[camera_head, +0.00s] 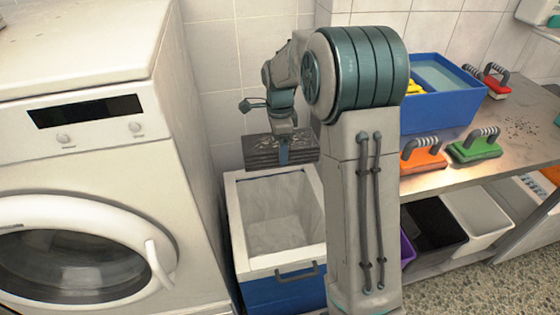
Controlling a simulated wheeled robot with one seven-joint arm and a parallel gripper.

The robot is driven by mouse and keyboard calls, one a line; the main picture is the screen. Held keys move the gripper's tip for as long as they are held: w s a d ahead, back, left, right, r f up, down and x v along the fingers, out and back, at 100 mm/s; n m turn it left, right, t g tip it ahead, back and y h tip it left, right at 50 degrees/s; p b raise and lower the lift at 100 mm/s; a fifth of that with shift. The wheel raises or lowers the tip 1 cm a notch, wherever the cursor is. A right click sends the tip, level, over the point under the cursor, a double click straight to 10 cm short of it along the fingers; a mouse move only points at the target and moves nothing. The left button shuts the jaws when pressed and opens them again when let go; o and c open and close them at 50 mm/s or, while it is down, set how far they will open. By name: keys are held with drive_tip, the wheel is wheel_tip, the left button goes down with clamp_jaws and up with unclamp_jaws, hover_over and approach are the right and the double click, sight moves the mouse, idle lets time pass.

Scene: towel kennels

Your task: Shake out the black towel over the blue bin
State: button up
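The black towel (258,152) is a dark, folded-looking bundle with pale streaks on its top. It is held level above the back part of the blue bin. My gripper (284,158) is at the towel's near side, with a blue-grey finger over its front face, and appears shut on it; the other finger is hidden. The blue bin (285,296) stands on the floor below, with a white rim, an open top and a pale, empty-looking inside. My arm hides its right side.
A white washing machine (90,165) stands close on the left. On the right, a metal counter (520,130) holds a blue tub (440,105) and several coloured brushes, including an orange one (423,160) and a green one (475,150). Dark crumbs (522,127) lie there. Bins stand underneath.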

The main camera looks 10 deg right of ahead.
drive_tip(key=f, duration=0.3)
drive_tip(key=s+f, duration=0.1)
drive_tip(key=f, duration=0.1)
drive_tip(key=shift+f, duration=0.25)
drive_tip(key=r, duration=0.1)
drive_tip(key=w+r, duration=0.1)
drive_tip(key=r, duration=0.2)
drive_tip(key=shift+w, duration=0.3)
drive_tip(key=shift+s+r, duration=0.2)
drive_tip(key=shift+s, duration=0.05)
drive_tip(key=f, duration=0.4)
drive_tip(key=shift+s+f, duration=0.25)
drive_tip(key=shift+w+f, duration=0.1)
drive_tip(key=shift+w, duration=0.2)
drive_tip(key=shift+s, duration=0.2)
drive_tip(key=shift+r, duration=0.2)
